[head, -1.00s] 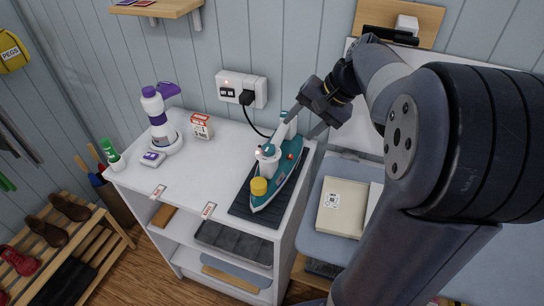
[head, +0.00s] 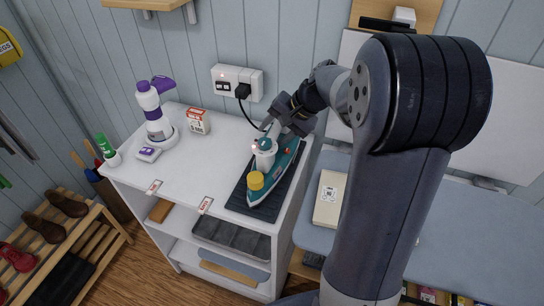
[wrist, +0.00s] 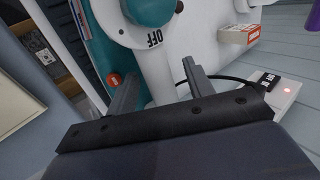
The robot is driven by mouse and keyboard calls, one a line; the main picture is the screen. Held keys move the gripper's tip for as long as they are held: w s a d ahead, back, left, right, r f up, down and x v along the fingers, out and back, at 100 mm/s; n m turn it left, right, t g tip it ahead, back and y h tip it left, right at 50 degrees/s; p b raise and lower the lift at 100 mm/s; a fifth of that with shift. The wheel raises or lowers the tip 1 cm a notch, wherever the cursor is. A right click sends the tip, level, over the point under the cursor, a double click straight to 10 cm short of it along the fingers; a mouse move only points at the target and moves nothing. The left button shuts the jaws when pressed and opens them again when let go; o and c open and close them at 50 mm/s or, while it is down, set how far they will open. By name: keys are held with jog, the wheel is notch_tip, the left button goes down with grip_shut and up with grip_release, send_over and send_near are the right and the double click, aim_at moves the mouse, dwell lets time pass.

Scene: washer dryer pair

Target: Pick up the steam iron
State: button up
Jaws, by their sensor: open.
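The teal and white steam iron (head: 283,172) lies on a dark ribbed mat (head: 245,203) at the right end of the white cabinet top. A yellow cap (head: 256,181) shows at its near end. My gripper (head: 281,124) is at the iron's far end, at the handle, and hides part of it. In the wrist view my open gripper (wrist: 158,74) has its two fingers on either side of the iron's white handle part (wrist: 156,76). A teal dial (wrist: 150,14) marked OFF is just beyond. Finger contact cannot be told.
A wall socket (head: 237,83) with a black plug and cord is behind the iron. A small box (head: 197,122) and a purple and white appliance (head: 155,112) stand left on the cabinet top (head: 190,165). A blue-grey board holding a book (head: 329,198) is at right.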

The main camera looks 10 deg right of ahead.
jog(key=shift+f, duration=0.1)
jog(key=c, duration=1.1)
jog(key=shift+w+r, duration=0.1)
jog(key=shift+r, duration=0.1)
